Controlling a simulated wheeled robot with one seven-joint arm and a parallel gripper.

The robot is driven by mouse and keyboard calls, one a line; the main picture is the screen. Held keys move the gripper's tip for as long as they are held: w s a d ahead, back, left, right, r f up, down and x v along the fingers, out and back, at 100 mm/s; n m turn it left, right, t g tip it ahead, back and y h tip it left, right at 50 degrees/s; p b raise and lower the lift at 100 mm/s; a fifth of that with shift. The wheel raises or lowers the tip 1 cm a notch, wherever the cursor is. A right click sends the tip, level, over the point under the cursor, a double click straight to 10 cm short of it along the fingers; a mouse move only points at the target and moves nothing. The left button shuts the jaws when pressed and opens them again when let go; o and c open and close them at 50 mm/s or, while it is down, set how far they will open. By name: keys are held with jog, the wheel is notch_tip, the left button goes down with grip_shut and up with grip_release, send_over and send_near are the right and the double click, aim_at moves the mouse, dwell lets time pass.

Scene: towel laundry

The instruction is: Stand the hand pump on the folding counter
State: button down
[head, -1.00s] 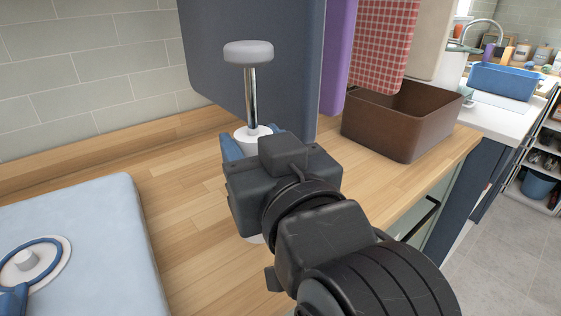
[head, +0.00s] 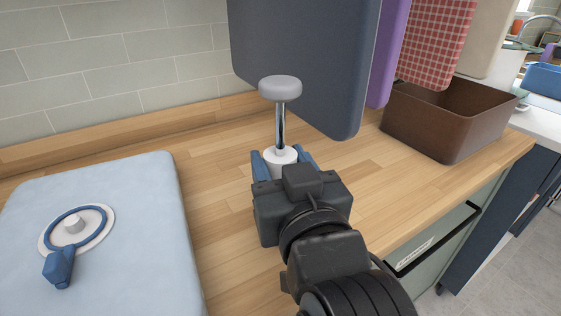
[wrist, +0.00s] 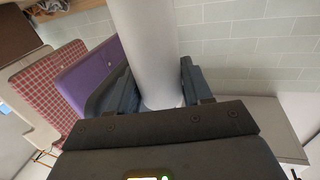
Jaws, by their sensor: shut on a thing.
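The hand pump (head: 280,112) has a grey knob on top, a metal rod and a white body. It is upright. My gripper (head: 284,162) is shut on its white body, with blue fingers on either side. In the wrist view the pale pump body (wrist: 150,50) stands between the fingers of my gripper (wrist: 158,90). The wooden folding counter (head: 225,215) is under and around it. My gripper hides the pump's lower end, so I cannot tell whether it touches the counter.
A light blue padded item (head: 130,205) with a white valve and blue ring lies at left. Dark, purple (head: 391,50) and red-checked (head: 436,40) cloths hang behind. A brown bin (head: 445,125) stands at the back right. Bare counter lies between the blue item and the pump.

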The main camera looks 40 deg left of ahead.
jog(key=shift+c, duration=2.4)
grip_release()
jog(key=v, duration=1.2)
jog(key=shift+b, duration=0.4)
jog(key=shift+r, duration=0.1)
